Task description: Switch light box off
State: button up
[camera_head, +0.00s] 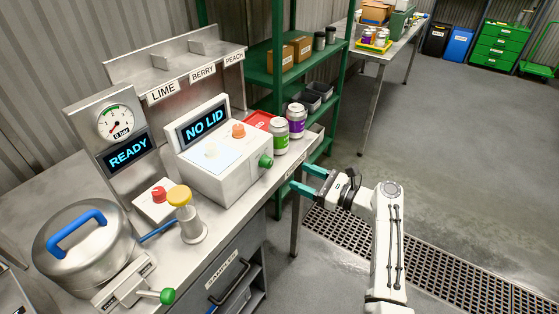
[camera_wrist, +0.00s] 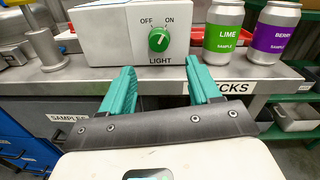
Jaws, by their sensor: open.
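The light box (camera_head: 222,160) is a white box on the steel bench with a "NO LID" display and a pale, bright top panel. Its green knob (camera_wrist: 158,40) is on the face toward my gripper, above the word LIGHT, with OFF at upper left and ON at upper right. The knob also shows in the head view (camera_head: 265,161).
A lime can (camera_wrist: 223,32) and a berry can (camera_wrist: 274,32) stand right of the box in the wrist view. A pedestal with a yellow top (camera_head: 184,208) and a red button (camera_head: 159,194) are near the box. A green shelf rack (camera_head: 294,75) stands behind.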

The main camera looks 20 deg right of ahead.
aim_at(270, 165)
jog(key=x, duration=0.9)
jog(key=shift+w+a, duration=0.2)
jog(key=shift+a, duration=0.05)
jog(key=shift+c, duration=0.3)
jog(key=c, duration=1)
jog(key=shift+f+n, duration=0.1)
jog(key=shift+n, duration=0.3)
jog(key=n+b, duration=0.3)
jog(key=n, duration=0.2)
jog(key=shift+f+n+b, duration=0.1)
jog(key=shift+n+b, duration=0.2)
jog(key=n+b, duration=0.3)
jog(key=n, duration=0.2)
jog(key=shift+b, duration=0.3)
jog(key=shift+a+r+n, duration=0.1)
jog(key=shift+r+n, duration=0.1)
jog(key=shift+n, duration=0.2)
